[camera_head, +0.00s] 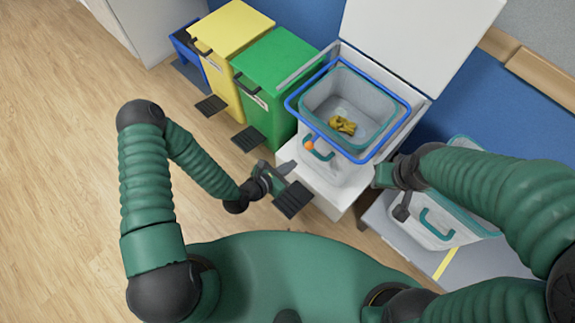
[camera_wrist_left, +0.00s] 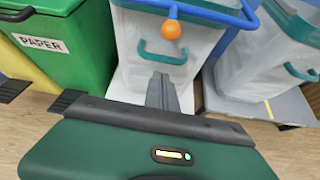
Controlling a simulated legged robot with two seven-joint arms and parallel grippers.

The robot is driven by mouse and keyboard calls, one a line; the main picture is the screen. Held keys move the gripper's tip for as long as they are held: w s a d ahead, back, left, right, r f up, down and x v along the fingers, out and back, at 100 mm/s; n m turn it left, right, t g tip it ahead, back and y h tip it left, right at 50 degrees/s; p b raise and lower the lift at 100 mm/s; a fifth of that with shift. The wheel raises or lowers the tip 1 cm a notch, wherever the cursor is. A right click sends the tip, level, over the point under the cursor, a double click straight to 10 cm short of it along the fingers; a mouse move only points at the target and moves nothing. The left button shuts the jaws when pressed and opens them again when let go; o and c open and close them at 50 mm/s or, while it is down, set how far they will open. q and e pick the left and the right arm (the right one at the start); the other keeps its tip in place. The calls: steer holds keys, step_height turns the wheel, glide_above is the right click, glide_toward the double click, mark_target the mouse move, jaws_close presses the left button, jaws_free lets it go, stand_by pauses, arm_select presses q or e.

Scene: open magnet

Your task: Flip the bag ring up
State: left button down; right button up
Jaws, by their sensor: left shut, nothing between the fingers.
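The blue bag ring (camera_head: 376,78) is a rectangular loop lying around the top of a teal-rimmed bucket (camera_head: 318,98) in the open white bin. An orange ball (camera_head: 309,145) is at its front; the ball (camera_wrist_left: 171,30) and ring (camera_wrist_left: 205,13) also show in the left wrist view. My left gripper (camera_head: 286,168) is shut and empty, in front of the bin and below the ball, apart from the ring. Its closed fingers (camera_wrist_left: 161,80) point toward the bucket's teal handle (camera_wrist_left: 162,55). My right gripper (camera_head: 398,190) is right of the bin; its fingers are unclear.
The white lid (camera_head: 418,38) stands open behind. A green bin (camera_head: 272,75) and a yellow bin (camera_head: 228,35) stand left, with dark pedals in front. Another teal-rimmed bucket (camera_head: 432,222) stands right, under my right arm. Wooden floor at left is clear.

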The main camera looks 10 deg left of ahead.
arm_select(q)
steer(key=w+d, duration=0.2)
steer(key=w, duration=0.1)
steer(key=w+d, duration=0.1)
steer(key=shift+w+d+r, duration=0.3)
steer(key=shift+w+r, duration=0.05)
steer(key=shift+r, duration=0.05)
